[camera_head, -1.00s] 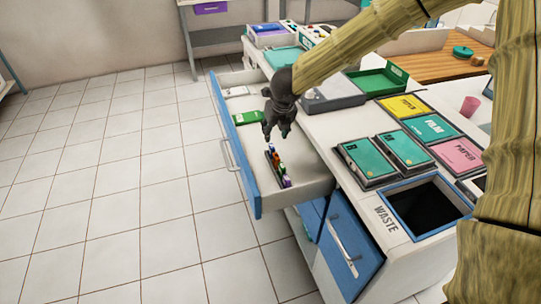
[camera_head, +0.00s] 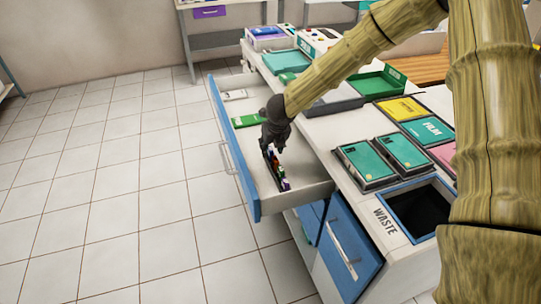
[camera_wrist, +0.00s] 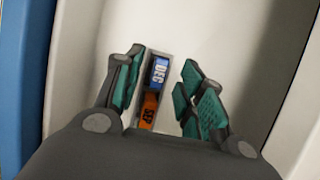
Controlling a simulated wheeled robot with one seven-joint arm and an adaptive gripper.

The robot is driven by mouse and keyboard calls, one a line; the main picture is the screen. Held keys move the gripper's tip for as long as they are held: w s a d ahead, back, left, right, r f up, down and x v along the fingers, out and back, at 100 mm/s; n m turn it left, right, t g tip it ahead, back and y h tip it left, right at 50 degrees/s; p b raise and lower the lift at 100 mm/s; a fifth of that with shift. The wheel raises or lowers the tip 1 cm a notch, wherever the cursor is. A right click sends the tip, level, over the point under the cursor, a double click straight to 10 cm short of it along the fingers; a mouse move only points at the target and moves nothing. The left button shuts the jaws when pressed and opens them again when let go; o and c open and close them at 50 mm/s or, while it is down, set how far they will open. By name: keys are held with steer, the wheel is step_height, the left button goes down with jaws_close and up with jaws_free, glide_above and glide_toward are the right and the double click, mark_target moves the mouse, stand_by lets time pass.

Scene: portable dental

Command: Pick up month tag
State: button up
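Month tags stand in a narrow dark holder (camera_head: 284,184) in the open drawer. In the wrist view a blue tag marked DEC (camera_wrist: 160,71) and an orange tag marked SEP (camera_wrist: 149,108) show in the holder (camera_wrist: 146,125). My gripper (camera_head: 272,152) is low over the holder in the head view and hides part of it. In the wrist view my gripper (camera_wrist: 160,90) is open, with its teal-padded fingers on either side of the tags. No tag is held. The other tags are hidden or too small to read.
The blue-fronted drawer (camera_head: 236,165) is pulled out, with a green box (camera_head: 249,120) and a white item (camera_head: 234,95) farther back. The counter beside it carries labelled boxes (camera_head: 366,162) and a waste opening (camera_head: 420,207). The drawer wall stands close to the holder.

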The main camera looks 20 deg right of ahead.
steer(key=shift+x, duration=1.25)
jaws_close()
